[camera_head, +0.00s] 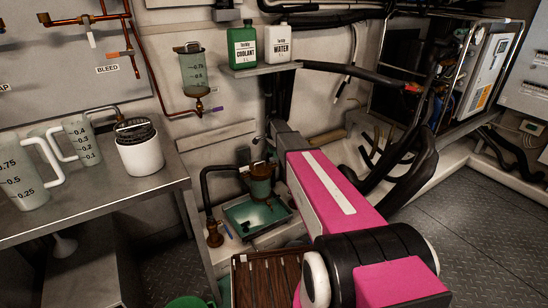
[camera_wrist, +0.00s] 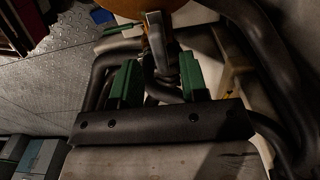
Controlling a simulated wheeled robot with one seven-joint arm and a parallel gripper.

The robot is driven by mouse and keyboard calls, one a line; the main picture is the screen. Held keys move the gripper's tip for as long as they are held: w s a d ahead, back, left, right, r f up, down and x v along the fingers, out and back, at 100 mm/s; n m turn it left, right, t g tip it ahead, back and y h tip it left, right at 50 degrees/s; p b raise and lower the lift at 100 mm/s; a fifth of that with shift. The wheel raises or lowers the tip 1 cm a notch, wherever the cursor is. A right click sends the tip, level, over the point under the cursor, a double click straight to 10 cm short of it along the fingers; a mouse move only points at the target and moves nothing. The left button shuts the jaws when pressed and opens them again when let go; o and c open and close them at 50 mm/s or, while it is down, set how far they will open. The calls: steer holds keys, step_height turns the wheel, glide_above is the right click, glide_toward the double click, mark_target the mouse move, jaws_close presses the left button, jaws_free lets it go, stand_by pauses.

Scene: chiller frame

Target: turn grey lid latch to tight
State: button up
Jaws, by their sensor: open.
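In the wrist view my gripper (camera_wrist: 159,66) is open, with one green finger on each side. A grey metal lever (camera_wrist: 156,34), which looks like the lid latch, stands just beyond and between the fingertips. I cannot tell whether a finger touches it. An orange-brown rounded part (camera_wrist: 137,7) is cut off at the top edge beside it. In the head view a small strainer vessel (camera_head: 262,186) with a lid on top stands left of my pink arm's far end. My fingers and the latch are not clear there, and no tight mark can be read.
Black hoses (camera_wrist: 98,75) curve closely around the fingers in the wrist view. In the head view a green tray (camera_head: 243,222) lies under the vessel. A shelf (camera_head: 262,69) with two bottles is above. A metal bench (camera_head: 95,203) with jugs stands left. Floor at right is clear.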

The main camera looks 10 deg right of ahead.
step_height(320, 180, up, 8)
stand_by(0.4)
steer(key=shift+s, duration=0.1)
